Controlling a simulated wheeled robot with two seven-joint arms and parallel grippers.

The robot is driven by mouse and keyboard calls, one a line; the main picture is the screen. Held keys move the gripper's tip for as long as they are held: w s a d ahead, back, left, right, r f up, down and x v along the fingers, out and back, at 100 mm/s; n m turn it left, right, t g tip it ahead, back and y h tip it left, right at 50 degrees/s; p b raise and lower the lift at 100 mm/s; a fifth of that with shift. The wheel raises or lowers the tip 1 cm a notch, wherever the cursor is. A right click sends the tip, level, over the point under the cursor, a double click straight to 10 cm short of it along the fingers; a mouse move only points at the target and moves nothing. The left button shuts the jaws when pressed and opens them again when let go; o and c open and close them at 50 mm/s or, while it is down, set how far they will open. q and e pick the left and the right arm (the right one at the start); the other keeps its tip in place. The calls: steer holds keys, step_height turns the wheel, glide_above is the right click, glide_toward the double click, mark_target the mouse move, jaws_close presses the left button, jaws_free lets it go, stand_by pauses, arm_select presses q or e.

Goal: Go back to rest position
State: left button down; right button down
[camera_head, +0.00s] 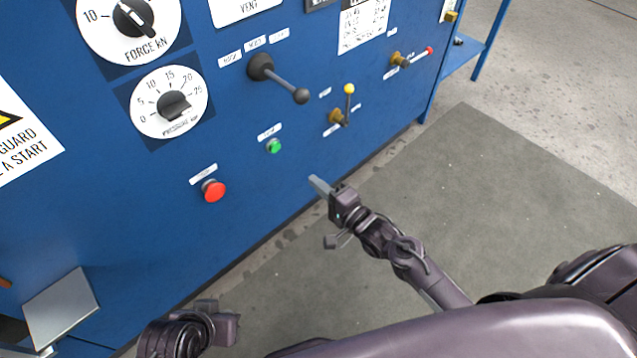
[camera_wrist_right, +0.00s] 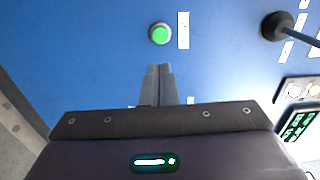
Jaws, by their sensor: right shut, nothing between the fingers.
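My right gripper (camera_head: 318,184) is in front of the lower part of the blue panel (camera_head: 110,215), below and right of the green button (camera_head: 273,146). In the right wrist view its two fingers (camera_wrist_right: 159,72) are together with nothing between them, and the green button (camera_wrist_right: 160,33) shows just beyond the tips. I cannot tell a touch, but the tips look apart from the button. My left arm shows at the bottom left of the head view; its fingers are not clear there.
The panel bears a red button (camera_head: 213,190), a black lever (camera_head: 282,79), a yellow-tipped valve (camera_head: 341,108), a red-tipped valve (camera_head: 409,57) and a pressure dial (camera_head: 169,101). A grey metal plate (camera_head: 61,308) juts out at lower left. The floor mat (camera_head: 480,190) at right is clear.

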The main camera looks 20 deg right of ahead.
stand_by(0.3)
